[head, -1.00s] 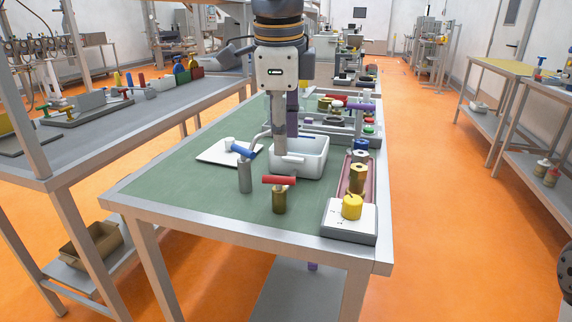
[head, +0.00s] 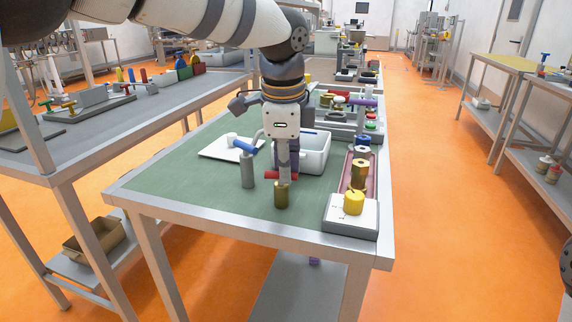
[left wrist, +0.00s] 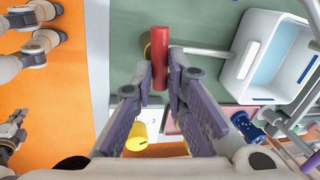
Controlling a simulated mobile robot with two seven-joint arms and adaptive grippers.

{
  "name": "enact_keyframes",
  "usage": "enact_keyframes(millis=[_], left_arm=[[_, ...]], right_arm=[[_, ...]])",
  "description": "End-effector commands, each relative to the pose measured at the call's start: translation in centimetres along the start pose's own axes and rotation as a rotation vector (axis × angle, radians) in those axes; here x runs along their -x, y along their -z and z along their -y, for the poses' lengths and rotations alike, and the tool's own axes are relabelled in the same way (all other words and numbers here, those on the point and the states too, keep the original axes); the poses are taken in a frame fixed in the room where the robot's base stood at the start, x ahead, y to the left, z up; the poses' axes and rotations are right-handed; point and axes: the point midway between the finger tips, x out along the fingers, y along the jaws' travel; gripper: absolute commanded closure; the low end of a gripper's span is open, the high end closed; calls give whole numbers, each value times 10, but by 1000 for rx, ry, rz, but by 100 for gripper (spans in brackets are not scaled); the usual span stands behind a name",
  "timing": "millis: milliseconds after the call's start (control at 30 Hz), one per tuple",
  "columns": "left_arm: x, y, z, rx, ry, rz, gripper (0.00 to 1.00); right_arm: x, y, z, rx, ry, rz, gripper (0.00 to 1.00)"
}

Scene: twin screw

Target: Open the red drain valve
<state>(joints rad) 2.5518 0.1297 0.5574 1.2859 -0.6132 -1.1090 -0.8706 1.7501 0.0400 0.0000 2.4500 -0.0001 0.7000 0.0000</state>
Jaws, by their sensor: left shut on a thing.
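The red drain valve has a red bar handle (head: 272,175) on a brass body (head: 281,197), upright near the front of the green table. My left gripper (head: 284,178) comes down over the handle. In the left wrist view, the fingers (left wrist: 161,75) of my left gripper are shut on the red handle (left wrist: 160,40), one on each side, with its far end sticking out beyond them. The brass body (left wrist: 146,46) is partly hidden behind the handle there.
A white basin (head: 316,150) is behind. A yellow knob (head: 354,202) on a grey box (head: 350,222) and a pink tray (head: 373,180) stand right.

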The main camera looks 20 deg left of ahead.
Motion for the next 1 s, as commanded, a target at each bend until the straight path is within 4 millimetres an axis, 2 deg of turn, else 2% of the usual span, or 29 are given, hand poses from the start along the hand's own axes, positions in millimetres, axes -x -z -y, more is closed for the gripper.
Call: enact_keyframes(millis=[367, 667, 1000], left_arm=[[1, 1, 1, 96, 2, 21, 100], [0, 2, 4, 344, 1, 71, 100], [-4, 2, 7, 662, -2, 135, 100]], right_arm=[[4, 3, 0, 0, 0, -13, 100], [8, 6, 0, 0, 1, -29, 100], [4, 3, 0, 0, 1, -14, 100]])
